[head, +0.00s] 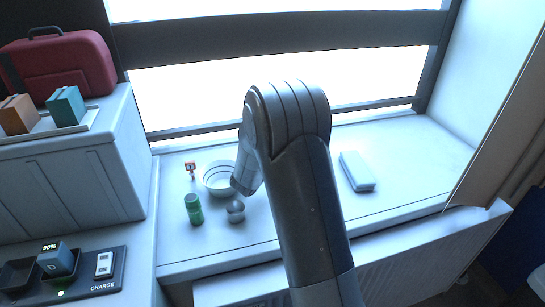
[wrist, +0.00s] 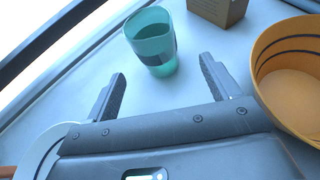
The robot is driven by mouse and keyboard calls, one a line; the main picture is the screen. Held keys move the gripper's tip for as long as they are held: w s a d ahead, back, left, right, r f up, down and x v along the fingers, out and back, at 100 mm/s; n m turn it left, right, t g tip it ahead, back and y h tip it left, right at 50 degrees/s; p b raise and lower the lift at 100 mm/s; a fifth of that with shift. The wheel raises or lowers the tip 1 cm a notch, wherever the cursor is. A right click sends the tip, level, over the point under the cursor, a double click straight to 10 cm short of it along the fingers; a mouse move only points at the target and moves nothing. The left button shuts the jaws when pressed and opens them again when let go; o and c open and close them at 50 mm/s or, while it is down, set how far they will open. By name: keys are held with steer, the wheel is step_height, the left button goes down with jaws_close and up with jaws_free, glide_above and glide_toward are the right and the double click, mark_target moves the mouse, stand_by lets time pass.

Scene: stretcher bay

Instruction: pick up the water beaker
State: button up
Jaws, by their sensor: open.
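The water beaker, which I take to be the teal see-through cup (wrist: 150,44) with a dark band, stands upright in the wrist view at top centre. My gripper (wrist: 163,68) is open and empty. Its two fingers point toward the beaker, which stands just beyond the fingertips, apart from them. In the head view my arm blocks the gripper, and I cannot make out the beaker there.
An orange striped bowl (wrist: 292,70) stands close by my right finger, with a brown box (wrist: 218,10) behind. The head view shows a white bowl (head: 212,190), green jar (head: 193,210) and blue-grey case (head: 357,171) on the sill (head: 400,150).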

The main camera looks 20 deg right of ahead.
steer(key=x, duration=0.3)
steer(key=shift+w+d, duration=0.1)
steer(key=shift+w, duration=0.05)
steer(key=shift+a+x, duration=0.15)
steer(key=shift+x, duration=1.2)
steer(key=shift+a+x, duration=0.15)
steer(key=shift+x, duration=1.2)
steer(key=shift+w+f, duration=0.1)
steer(key=shift+f, duration=0.05)
steer(key=c, duration=1.1)
steer(key=shift+r, duration=0.2)
steer(key=shift+c, duration=0.2)
